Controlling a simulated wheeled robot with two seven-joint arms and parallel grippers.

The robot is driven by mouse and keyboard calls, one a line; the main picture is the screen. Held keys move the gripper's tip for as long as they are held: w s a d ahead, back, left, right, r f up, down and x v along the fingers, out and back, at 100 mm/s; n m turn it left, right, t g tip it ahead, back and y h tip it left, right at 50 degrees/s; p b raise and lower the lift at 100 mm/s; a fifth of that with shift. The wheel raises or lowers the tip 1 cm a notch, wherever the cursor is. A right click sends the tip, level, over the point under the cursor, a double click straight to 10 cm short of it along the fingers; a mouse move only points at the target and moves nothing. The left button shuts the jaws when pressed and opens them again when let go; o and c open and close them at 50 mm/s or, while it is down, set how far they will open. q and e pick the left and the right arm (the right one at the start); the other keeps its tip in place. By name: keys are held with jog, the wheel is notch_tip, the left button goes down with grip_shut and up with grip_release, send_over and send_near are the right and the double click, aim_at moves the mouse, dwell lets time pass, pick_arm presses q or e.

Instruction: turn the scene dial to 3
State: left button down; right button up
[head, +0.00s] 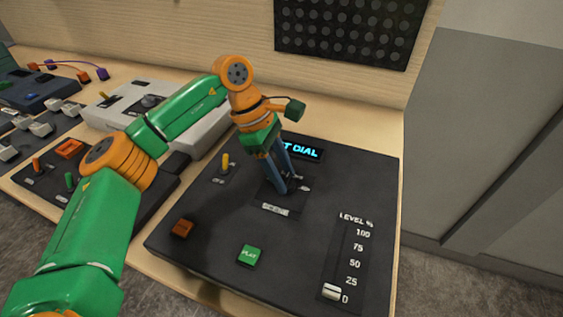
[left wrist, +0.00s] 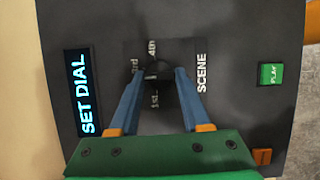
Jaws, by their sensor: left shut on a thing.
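The scene dial is a dark round knob (left wrist: 158,88) on the black console (left wrist: 235,30), with the word SCENE beside it. My left gripper (head: 285,188) reaches down onto it, and in the left wrist view the blue fingers (left wrist: 160,76) stand on either side of the knob, shut on it. Labels reading 1st, 4th and a partly covered one ending in "rd" show around the knob. The fingers hide much of the dial in the head view, and I cannot tell which label it points to. The display (left wrist: 84,92) reads SET DIAL. My right gripper is out of view.
A yellow toggle (head: 225,162) stands left of the dial. An orange button (head: 182,228) and a green PLAY button (head: 250,255) lie nearer the front. A level slider (head: 332,292) sits near 0. Other control boxes (head: 150,103) stand at left.

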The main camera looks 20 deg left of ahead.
pick_arm(q)
jog(key=m+g+p, duration=0.1)
jog(key=m+p, duration=0.1)
jog(key=m, duration=0.1)
jog(key=shift+w+r, duration=0.1)
jog(key=shift+r, duration=0.05)
jog(key=shift+m+g+p, duration=0.5)
jog(key=shift+m, duration=0.6)
jog(key=shift+f+y, duration=0.2)
jog(key=shift+y, duration=0.1)
jog(key=shift+c, duration=1.8)
grip_release()
jog(key=shift+d, duration=0.15)
